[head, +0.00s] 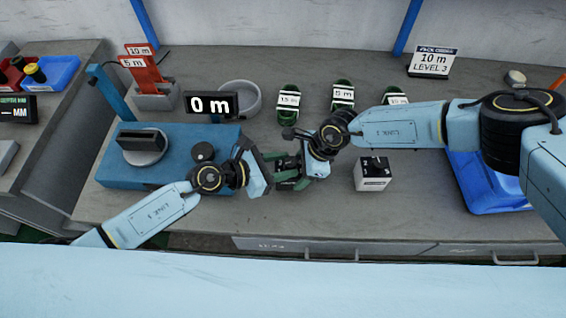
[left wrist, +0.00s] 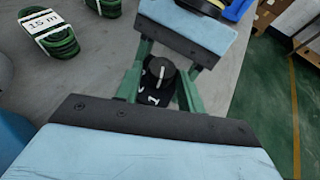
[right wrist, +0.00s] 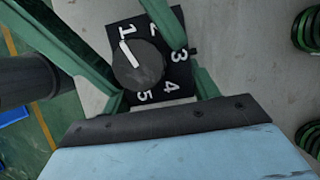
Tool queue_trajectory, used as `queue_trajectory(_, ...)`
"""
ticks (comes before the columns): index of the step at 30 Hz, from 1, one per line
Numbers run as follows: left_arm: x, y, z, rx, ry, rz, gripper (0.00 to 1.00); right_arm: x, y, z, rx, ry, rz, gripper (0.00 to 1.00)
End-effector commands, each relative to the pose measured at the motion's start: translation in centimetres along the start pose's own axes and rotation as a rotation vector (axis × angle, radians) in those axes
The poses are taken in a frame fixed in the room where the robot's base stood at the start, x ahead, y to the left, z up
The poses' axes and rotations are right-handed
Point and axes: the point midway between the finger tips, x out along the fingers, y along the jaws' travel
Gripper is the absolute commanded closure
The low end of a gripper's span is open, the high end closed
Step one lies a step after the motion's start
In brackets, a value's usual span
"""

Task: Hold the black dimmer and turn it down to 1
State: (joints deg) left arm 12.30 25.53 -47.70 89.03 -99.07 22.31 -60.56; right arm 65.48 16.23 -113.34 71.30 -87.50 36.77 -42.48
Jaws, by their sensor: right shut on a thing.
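The black dimmer (right wrist: 180,72) shows its face in the right wrist view, with white digits from 1 to 5. Its round knob (right wrist: 140,68) has a white pointer line aimed at the 1. My right gripper (right wrist: 158,98) is shut on the dimmer body, with green fingers at its sides. My left gripper (head: 273,172) faces it from the other side. In the left wrist view its fingers (left wrist: 160,85) stand apart on both sides of the knob (left wrist: 160,70), seemingly with a gap. In the head view the grippers mostly hide the dimmer.
A blue machine (head: 175,165) with a 0 m display (head: 210,104) stands left. Green cable coils (head: 343,95) lie behind the grippers. A white-and-black box (head: 372,174) and a blue tray (head: 490,190) are to the right.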

Motion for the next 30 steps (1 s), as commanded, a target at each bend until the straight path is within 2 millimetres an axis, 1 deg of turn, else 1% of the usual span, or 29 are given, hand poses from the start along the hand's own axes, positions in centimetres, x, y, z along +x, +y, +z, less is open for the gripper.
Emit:
queue_trajectory(1,0.0,0.0,0.0,0.000,-0.001,0.000,0.55,0.0,0.0,0.0,0.000,0.000,-0.001,0.65)
queue_trajectory(3,0.0,0.0,0.1,0.000,-0.002,-0.001,0.48,0.0,-0.1,0.0,-0.001,0.001,-0.001,0.65)
queue_trajectory(11,0.0,-0.1,0.2,0.000,-0.004,-0.002,0.48,0.0,-0.1,-0.1,0.000,0.002,-0.002,0.65)
queue_trajectory(14,-0.6,0.0,0.1,0.001,-0.003,-0.002,0.48,0.0,-0.1,-0.1,0.000,0.002,-0.002,0.65)
queue_trajectory(17,-2.0,0.0,0.1,0.003,-0.002,-0.001,0.48,0.0,-0.1,-0.1,0.000,0.002,-0.002,0.65)
queue_trajectory(24,-7.2,0.0,0.0,0.001,0.000,-0.001,0.48,0.0,-0.1,-0.1,0.000,0.002,-0.002,0.65)
queue_trajectory(27,-9.1,0.0,0.0,0.001,0.000,-0.001,0.48,0.0,-0.1,-0.1,0.000,0.003,-0.002,0.65)
queue_trajectory(30,-10.5,-0.1,0.1,0.000,-0.001,-0.001,0.48,0.0,-0.1,-0.1,0.000,0.003,-0.002,0.65)
